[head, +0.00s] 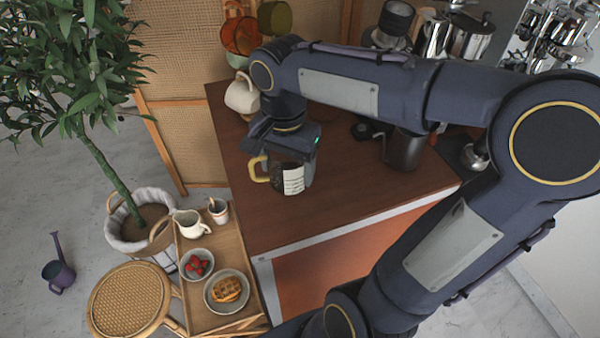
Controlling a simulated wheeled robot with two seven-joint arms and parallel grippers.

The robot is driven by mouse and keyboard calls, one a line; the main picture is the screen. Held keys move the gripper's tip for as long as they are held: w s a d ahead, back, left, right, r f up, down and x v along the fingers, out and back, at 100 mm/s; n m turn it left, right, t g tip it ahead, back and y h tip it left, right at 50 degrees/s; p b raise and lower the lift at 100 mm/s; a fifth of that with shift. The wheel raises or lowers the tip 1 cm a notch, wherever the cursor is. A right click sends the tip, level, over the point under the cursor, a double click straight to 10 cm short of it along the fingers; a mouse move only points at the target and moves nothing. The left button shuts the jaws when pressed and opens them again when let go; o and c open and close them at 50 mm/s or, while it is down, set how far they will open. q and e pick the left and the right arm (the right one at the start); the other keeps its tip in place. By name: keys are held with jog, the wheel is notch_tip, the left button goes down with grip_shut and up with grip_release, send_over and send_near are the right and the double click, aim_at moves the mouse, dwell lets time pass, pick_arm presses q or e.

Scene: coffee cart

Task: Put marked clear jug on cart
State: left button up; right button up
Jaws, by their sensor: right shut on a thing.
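A clear jug (290,180) with dark contents, a white marked label and a yellow handle is upright in my right gripper (291,158). The gripper comes from above and is shut on it, covering its upper part. The jug is over the brown counter (345,200), near its left side; I cannot tell whether its base touches the top. A low wooden cart (196,318) stands below and left of the counter. My left gripper is not in view.
The cart carries a cream pitcher (190,224), a small cup (218,211), a bowl of strawberries (184,259) and a waffle plate (240,306). A cream jug (241,95) and a dark pitcher (402,150) stand on the counter. A wicker stool (128,300) is beside the cart.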

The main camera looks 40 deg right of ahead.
jog(key=w+d+f, duration=0.1)
jog(key=d+f, duration=0.2)
jog(key=w+d+f, duration=0.1)
jog(key=f, duration=0.1)
jog(key=shift+w+d+f, duration=0.2)
jog(key=shift+w+d, duration=0.05)
jog(key=shift+w, duration=0.1)
jog(key=f, duration=0.3)
jog(key=shift+w+d+f, duration=0.1)
jog(key=shift+w+d, duration=0.05)
jog(key=shift+d, duration=0.2)
jog(key=shift+f, duration=0.4)
jog(key=shift+f, duration=0.1)
jog(key=shift+f+b, duration=0.15)
jog(key=shift+b, duration=0.15)
jog(key=o, duration=1.1)
